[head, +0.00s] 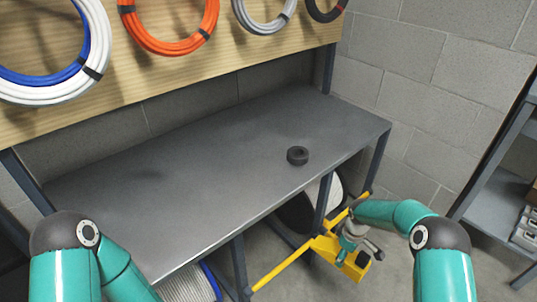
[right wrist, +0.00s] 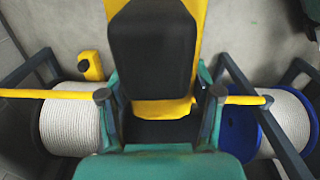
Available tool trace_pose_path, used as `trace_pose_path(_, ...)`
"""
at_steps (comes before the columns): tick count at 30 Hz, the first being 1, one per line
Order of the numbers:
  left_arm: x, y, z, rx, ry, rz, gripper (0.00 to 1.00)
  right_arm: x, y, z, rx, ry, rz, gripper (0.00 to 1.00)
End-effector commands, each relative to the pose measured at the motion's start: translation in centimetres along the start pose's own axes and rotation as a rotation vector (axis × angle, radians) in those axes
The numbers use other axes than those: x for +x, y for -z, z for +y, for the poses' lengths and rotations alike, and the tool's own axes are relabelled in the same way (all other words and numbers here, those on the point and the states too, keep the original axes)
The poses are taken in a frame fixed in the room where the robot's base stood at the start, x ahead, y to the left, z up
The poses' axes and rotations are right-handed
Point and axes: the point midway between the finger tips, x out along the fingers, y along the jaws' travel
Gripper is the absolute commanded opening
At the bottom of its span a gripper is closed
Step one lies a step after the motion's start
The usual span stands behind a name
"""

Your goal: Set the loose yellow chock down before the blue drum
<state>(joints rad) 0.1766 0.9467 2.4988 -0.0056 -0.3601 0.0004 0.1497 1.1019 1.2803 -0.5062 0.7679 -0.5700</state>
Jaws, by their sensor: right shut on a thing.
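The yellow chock (right wrist: 197,20), with a black pad on its face, fills the upper middle of the right wrist view. My right gripper (right wrist: 160,97) is shut on it, with one finger on either side. In the head view the chock (head: 350,270) shows below my right gripper (head: 352,240), in front of the bench's right part. The blue drum (right wrist: 238,132), wound with pale rope, stands right of the gripper in the right wrist view. In the head view it is mostly under the bench (head: 207,277). My left gripper is outside the view.
A second drum (right wrist: 70,130) stands left in the right wrist view, with a small yellow block (right wrist: 91,66) on the floor near it. A yellow bar (head: 280,268) runs along the bench front. A shelf (head: 492,205) stands right.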

Motion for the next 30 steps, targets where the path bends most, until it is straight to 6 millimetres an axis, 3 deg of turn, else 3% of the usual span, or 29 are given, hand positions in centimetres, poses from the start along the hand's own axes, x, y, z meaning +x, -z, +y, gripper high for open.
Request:
trace_pose_path(1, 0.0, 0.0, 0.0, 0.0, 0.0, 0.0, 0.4, -3.2, 1.2, 0.9, 0.038, -0.011, 0.01, 0.1)
trace_pose_path(6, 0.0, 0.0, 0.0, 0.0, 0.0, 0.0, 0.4, -12.3, 3.0, 1.3, 0.217, -0.007, 0.009, 0.1)
trace_pose_path(12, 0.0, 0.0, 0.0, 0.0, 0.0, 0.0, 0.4, -21.4, 2.3, -1.7, 0.491, -0.003, 0.004, 0.1)
trace_pose_path(16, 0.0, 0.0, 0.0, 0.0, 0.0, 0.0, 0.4, -23.6, 0.7, -4.6, 0.646, 0.0, -0.002, 0.1)
trace_pose_path(23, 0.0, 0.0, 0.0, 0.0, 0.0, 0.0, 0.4, -23.1, -1.5, -8.8, 0.785, 0.0, -0.004, 0.1)
trace_pose_path(25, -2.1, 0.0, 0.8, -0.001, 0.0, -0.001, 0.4, -24.9, -1.6, -8.7, 0.793, -0.002, -0.003, 0.1)
trace_pose_path(30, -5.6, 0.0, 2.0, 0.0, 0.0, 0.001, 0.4, -27.1, -1.8, -8.7, 0.792, -0.004, -0.006, 0.1)
